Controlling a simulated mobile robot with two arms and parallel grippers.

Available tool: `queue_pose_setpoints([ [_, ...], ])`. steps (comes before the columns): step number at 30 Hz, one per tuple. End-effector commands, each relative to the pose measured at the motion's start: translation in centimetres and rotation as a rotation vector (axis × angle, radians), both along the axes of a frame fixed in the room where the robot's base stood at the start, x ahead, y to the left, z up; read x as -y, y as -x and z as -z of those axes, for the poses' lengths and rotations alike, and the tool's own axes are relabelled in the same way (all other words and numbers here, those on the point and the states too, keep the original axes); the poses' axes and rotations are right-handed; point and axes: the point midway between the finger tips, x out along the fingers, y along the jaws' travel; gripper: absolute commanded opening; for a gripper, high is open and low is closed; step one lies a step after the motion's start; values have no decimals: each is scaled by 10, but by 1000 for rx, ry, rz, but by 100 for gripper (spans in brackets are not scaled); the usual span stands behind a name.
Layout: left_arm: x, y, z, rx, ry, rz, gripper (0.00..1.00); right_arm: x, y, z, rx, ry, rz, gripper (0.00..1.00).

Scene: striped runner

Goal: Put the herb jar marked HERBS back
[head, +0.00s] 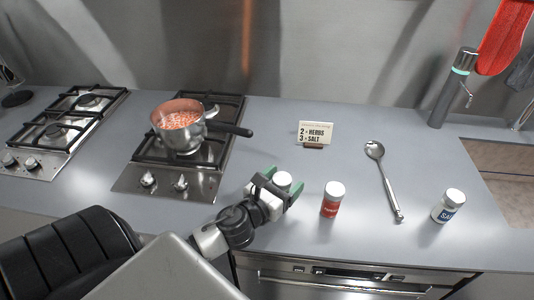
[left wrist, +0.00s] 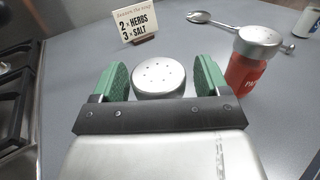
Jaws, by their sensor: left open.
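A jar with a pale, holed lid (head: 283,179) is between the green fingers of my left gripper (head: 280,183). In the left wrist view the lid (left wrist: 160,79) sits between the two pads, with a narrow gap on each side. My left gripper is open around this jar. Its label is hidden, so I cannot read whether it says HERBS. A small card (head: 315,133) reading 2 × HERBS, 3 × SALT stands behind it; it also shows in the left wrist view (left wrist: 138,24). My right gripper is not in view.
A red-labelled jar (head: 332,200) stands close to the right of my left gripper. Farther right are a metal spoon (head: 385,180) and a blue-labelled salt jar (head: 448,206). A pot of food (head: 190,125) is on the hob at left. The counter before the card is clear.

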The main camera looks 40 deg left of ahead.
Motion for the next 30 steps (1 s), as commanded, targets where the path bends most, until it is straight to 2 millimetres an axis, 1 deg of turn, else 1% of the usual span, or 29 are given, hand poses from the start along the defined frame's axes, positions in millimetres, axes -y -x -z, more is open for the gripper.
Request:
queue_pose_setpoints([
  [1,0,8,3,-3,0,1,75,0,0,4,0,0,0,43],
  [9,-1,60,4,-4,1,0,75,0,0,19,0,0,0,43],
  [15,-1,92,4,-2,2,-1,75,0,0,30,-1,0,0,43],
  [21,-2,108,1,0,0,-1,75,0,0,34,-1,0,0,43],
  [30,-1,112,-1,1,0,0,75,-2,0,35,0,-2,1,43],
])
